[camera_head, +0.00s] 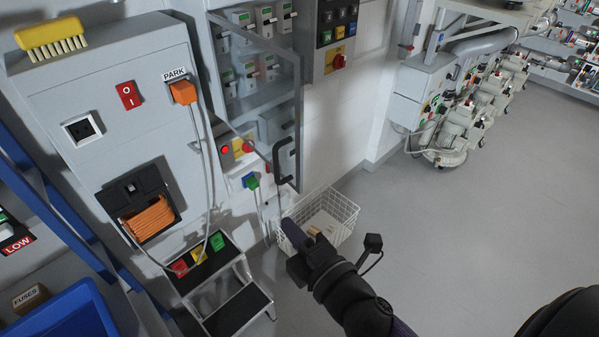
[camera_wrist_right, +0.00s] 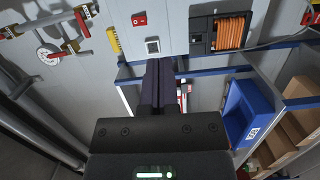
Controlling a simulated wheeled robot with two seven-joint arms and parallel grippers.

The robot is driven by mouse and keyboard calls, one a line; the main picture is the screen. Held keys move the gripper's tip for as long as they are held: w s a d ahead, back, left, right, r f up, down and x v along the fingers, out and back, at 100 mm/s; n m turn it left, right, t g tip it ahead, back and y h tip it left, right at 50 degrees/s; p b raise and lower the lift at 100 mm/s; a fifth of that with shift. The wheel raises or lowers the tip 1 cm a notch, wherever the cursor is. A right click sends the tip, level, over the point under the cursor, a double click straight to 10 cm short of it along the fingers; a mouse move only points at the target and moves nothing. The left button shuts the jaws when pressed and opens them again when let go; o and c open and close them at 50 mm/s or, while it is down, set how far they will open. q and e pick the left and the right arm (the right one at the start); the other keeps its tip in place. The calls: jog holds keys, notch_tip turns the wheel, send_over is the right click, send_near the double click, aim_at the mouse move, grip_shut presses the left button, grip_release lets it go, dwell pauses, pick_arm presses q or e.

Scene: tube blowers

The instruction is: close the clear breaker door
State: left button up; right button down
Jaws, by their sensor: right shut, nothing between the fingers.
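The clear breaker door (camera_head: 254,88) is a see-through panel in a grey frame at the upper middle of the head view. It stands swung out from the wall cabinet, with breakers (camera_head: 262,20) showing behind and through it. Its black handle (camera_head: 283,161) is on the lower right of the frame. My right gripper (camera_head: 290,230) is below the handle and apart from it, in front of the wire basket. Its fingers are together and empty, as the right wrist view (camera_wrist_right: 159,84) also shows. The door is not seen in the right wrist view. My left gripper is not in view.
A white wire basket (camera_head: 337,205) is on the floor beside the gripper. A small step stool (camera_head: 240,308) stands at lower left, under the grey panel (camera_head: 88,84) with an orange plug (camera_head: 183,92) and hanging cable. The floor to the right is clear.

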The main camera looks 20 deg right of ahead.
aim_at(276, 177)
jog(key=w+d+p, duration=0.1)
jog(key=w, duration=1.1)
jog(key=shift+d+r, duration=0.15)
jog(key=shift+d, duration=0.15)
jog(key=shift+s+d, duration=0.1)
jog(key=shift+d, duration=0.05)
